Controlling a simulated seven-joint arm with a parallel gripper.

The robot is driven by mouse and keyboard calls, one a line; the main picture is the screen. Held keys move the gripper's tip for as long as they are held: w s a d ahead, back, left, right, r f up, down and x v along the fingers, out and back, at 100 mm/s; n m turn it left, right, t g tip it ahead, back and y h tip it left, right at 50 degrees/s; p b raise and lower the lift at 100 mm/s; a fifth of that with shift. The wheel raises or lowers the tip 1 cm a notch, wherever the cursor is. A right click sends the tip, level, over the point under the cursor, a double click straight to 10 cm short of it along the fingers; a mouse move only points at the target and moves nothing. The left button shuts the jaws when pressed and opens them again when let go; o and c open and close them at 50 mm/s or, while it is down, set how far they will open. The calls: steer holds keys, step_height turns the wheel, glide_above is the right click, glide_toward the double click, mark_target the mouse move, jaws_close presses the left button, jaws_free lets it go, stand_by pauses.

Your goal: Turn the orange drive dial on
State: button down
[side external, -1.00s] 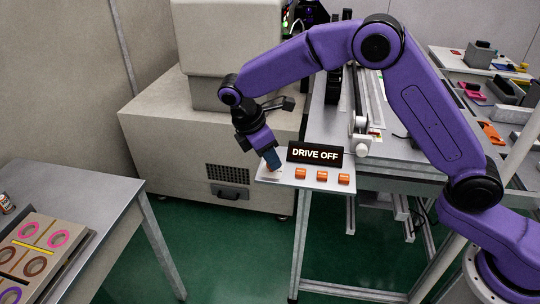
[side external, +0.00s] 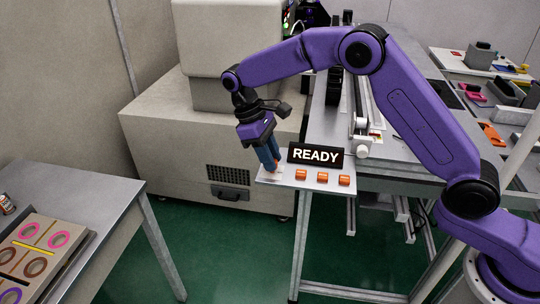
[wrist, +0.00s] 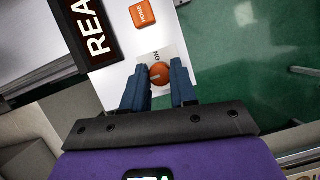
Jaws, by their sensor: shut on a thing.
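The orange drive dial (wrist: 159,75) shows in the wrist view between my blue fingertips, on a white panel with an "ON" label beside it. A pale slot line crosses the dial. My gripper (wrist: 159,85) is shut on the dial. In the side view my gripper (side external: 270,162) points down at the left end of the panel (side external: 312,187), and the fingers mostly hide the dial. The black display (side external: 316,155) behind the panel reads "READY"; part of it (wrist: 88,32) also shows in the wrist view.
Several orange buttons (side external: 322,177) sit on the panel right of the dial; the nearest (wrist: 144,14) reads "HOME". A beige machine (side external: 210,140) stands behind my gripper. A grey table (side external: 95,190) with a tray of rings is at the left. Green floor lies between.

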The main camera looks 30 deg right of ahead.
steer(key=shift+m, duration=0.3)
steer(key=c, duration=0.9)
jaws_free()
steer(key=shift+r, duration=0.1)
steer(key=shift+v, duration=3.7)
